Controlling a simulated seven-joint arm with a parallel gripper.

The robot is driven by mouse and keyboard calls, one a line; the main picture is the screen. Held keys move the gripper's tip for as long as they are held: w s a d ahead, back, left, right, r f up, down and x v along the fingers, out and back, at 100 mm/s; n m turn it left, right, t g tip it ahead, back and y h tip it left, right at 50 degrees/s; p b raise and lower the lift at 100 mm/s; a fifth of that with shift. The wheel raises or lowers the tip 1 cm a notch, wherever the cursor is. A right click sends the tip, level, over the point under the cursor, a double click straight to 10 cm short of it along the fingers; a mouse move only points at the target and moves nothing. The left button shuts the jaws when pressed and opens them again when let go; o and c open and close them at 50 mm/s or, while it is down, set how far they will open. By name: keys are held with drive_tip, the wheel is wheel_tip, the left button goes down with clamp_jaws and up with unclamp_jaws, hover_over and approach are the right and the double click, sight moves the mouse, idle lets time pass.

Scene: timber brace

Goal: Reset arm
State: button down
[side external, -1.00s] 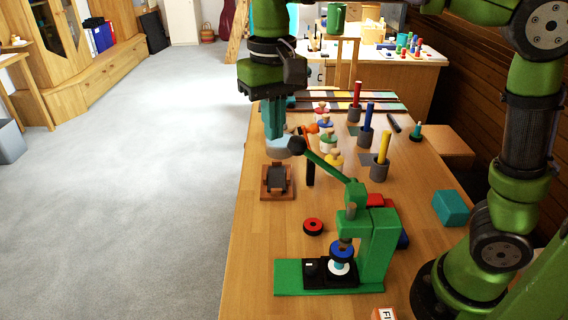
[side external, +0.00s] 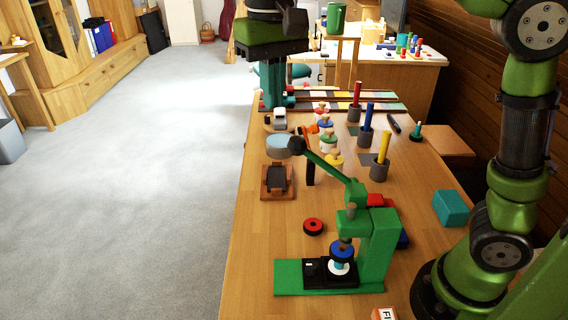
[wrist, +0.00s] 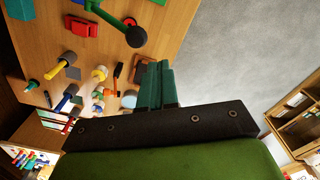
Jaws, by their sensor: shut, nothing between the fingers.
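My gripper (side external: 273,103) is at the far end of the wooden table (side external: 265,235), above its left edge in the side view. Its teal fingers point down and are together with nothing between them. The closed fingers (wrist: 156,66) also show in the wrist view, with the table to their left and grey floor to their right. My gripper is apart from the green lever press (side external: 372,245) at the table's near end. A round grey-topped piece (side external: 279,146) sits on the table nearer the camera than my fingers.
Peg holders with a red rod (side external: 357,93), a blue rod (side external: 368,117) and a yellow rod (side external: 384,147) stand along the right. A black pad in a wooden frame (side external: 277,181), a red-black ring (side external: 313,227) and a teal block (side external: 450,208) lie nearer. Open floor (side external: 130,200) is left.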

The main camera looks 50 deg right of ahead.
drive_tip(key=s+d+f+m+t+y, duration=0.1)
drive_tip(key=s+d+f+t+y, duration=0.1)
drive_tip(key=s+d+f+t, duration=0.5)
drive_tip(key=s+d+f, duration=0.3)
drive_tip(key=s+f, duration=0.1)
drive_tip(key=s, duration=0.1)
drive_tip(key=shift+d, duration=0.35)
